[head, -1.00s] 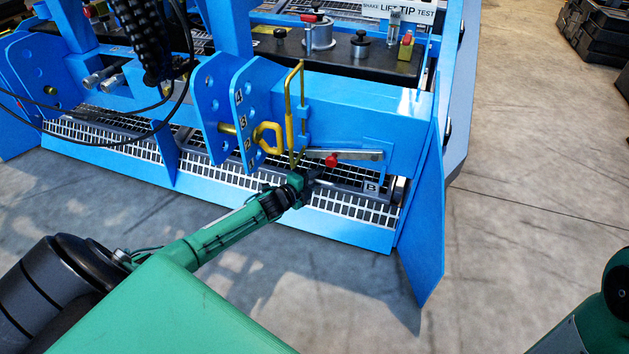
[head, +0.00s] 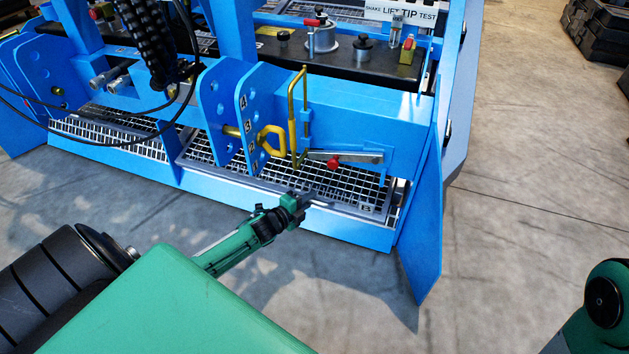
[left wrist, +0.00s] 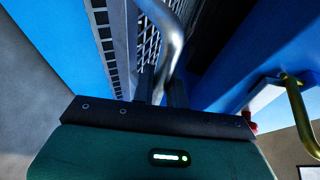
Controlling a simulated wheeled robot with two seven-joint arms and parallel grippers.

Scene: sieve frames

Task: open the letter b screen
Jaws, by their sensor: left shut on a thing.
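The letter B screen (head: 290,180) is a grey-framed wire mesh in the right bay of the blue machine, with a "B" label near its right front corner. It is swung out toward me from under the blue beam. My left gripper (head: 306,201) is shut on the screen's handle at its front edge. In the left wrist view, the curved silver handle (left wrist: 172,45) runs between the fingers, with mesh behind it. The gripper hides part of the handle in the head view. My right gripper is out of view; only part of my right arm shows.
A grey lever with a red knob (head: 333,163) sits on the beam (head: 365,110) just above the screen. A yellow pin (head: 270,142) and yellow rod stand close by. A blue side plate (head: 424,220) bounds the right. Open concrete floor lies in front.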

